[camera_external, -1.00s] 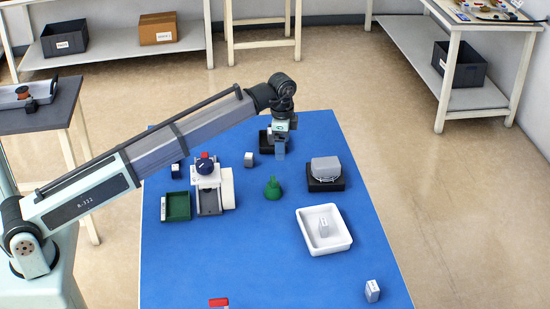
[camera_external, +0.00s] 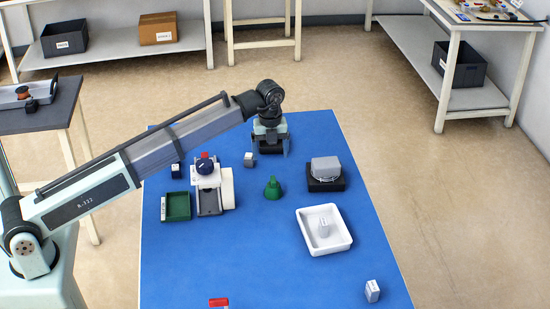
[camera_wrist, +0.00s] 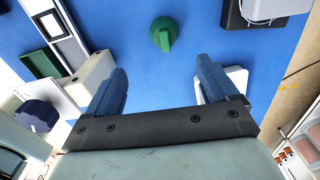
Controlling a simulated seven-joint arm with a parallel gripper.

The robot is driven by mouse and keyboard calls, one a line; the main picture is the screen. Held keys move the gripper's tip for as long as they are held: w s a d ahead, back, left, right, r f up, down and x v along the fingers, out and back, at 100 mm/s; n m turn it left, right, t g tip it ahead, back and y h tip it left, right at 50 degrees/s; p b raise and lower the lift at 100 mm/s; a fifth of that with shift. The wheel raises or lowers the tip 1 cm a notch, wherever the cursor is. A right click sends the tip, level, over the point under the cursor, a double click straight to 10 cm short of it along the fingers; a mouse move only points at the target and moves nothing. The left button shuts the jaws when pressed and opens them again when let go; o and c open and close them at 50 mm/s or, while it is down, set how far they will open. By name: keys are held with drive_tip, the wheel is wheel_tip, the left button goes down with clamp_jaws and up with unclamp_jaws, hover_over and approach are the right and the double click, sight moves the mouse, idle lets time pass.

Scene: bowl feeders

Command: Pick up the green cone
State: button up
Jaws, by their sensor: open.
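The green cone (camera_external: 273,188) stands upright on the blue table, near its middle. In the wrist view, the cone (camera_wrist: 165,36) lies ahead of my fingertips, centred between them and apart from both. My gripper (camera_external: 272,152) is above the far part of the table, beyond the cone in the external view. In the wrist view, my gripper (camera_wrist: 161,68) has its two blue-grey fingers wide apart with only blue table between them.
A device with a dark blue knob (camera_external: 204,166) and a green tray (camera_external: 177,206) stand left of the cone. A grey-topped black device (camera_external: 326,170) stands to its right. A white tray (camera_external: 312,215) is nearer, and a small pale block (camera_external: 249,160) is beyond.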

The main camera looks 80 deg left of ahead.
sight(273, 179)
wheel_tip(273, 179, down, 8)
drive_tip(key=shift+f, duration=0.1)
drive_tip(key=shift+w+d+f, duration=0.1)
drive_tip(key=shift+w+f, duration=0.1)
drive_tip(key=shift+f, duration=1.1)
drive_tip(key=shift+w+f, duration=0.2)
drive_tip(key=shift+f, duration=1.1)
drive_tip(key=c, duration=1.2)
drive_tip(key=shift+o, duration=0.2)
drive_tip(key=shift+r, duration=0.15)
